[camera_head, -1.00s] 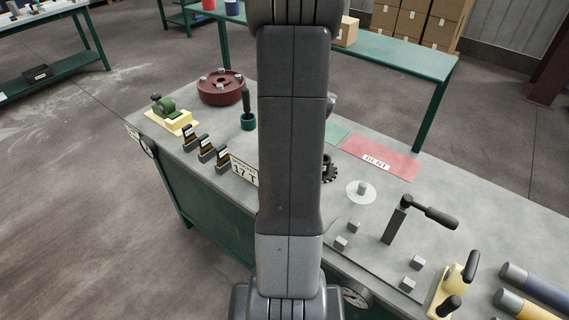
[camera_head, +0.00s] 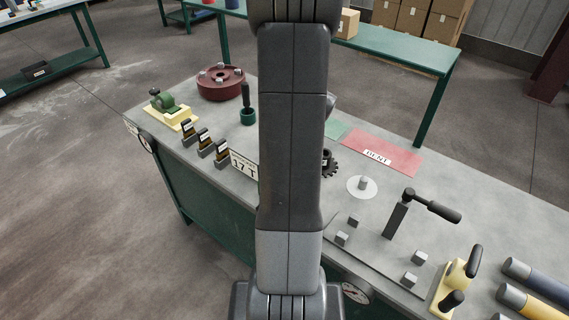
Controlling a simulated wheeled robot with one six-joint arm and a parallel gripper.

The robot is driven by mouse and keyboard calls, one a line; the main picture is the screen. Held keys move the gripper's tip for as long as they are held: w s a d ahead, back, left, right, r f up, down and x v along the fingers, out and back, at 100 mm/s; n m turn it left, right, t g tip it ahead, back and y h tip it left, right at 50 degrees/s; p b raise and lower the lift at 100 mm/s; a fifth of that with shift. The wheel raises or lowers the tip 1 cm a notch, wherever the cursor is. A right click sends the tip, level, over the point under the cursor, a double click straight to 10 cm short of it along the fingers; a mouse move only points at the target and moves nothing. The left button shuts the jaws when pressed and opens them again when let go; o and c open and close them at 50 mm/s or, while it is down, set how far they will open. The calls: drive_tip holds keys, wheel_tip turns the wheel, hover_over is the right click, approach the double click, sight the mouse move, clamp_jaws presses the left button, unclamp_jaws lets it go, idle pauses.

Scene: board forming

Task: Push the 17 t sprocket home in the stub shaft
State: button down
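A dark toothed sprocket (camera_head: 331,164) shows at the right edge of my arm, on the grey bench top; its left part is hidden behind the arm. A "17 T" plate (camera_head: 244,165) stands on the other side of the arm, partly covered. A short grey stub (camera_head: 363,183), which may be the stub shaft, stands upright on a white disc (camera_head: 353,191) to the right of and nearer than the sprocket. The sprocket and this stub are apart. My gripper is hidden behind my own arm, so its state and any contact with the sprocket do not show.
A red "BENT" mat (camera_head: 400,163) lies behind the disc. A fixture with a black-handled lever (camera_head: 397,217) and a yellow clamp (camera_head: 449,285) stand at right front. At left are dark holders (camera_head: 205,146), a green cup (camera_head: 248,121) and a red drum (camera_head: 221,88).

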drive_tip(key=shift+f, duration=0.45)
drive_tip(key=c, duration=0.9)
unclamp_jaws()
drive_tip(key=shift+o, duration=0.2)
drive_tip(key=shift+r, duration=0.1)
drive_tip(key=b+v, duration=0.1)
drive_tip(key=v, duration=1.2)
drive_tip(key=shift+d+r, duration=0.2)
drive_tip(key=shift+r, duration=0.1)
drive_tip(key=x, duration=1.4)
drive_tip(key=shift+p, duration=0.3)
drive_tip(key=shift+r+p, duration=0.3)
drive_tip(key=shift+r, duration=0.25)
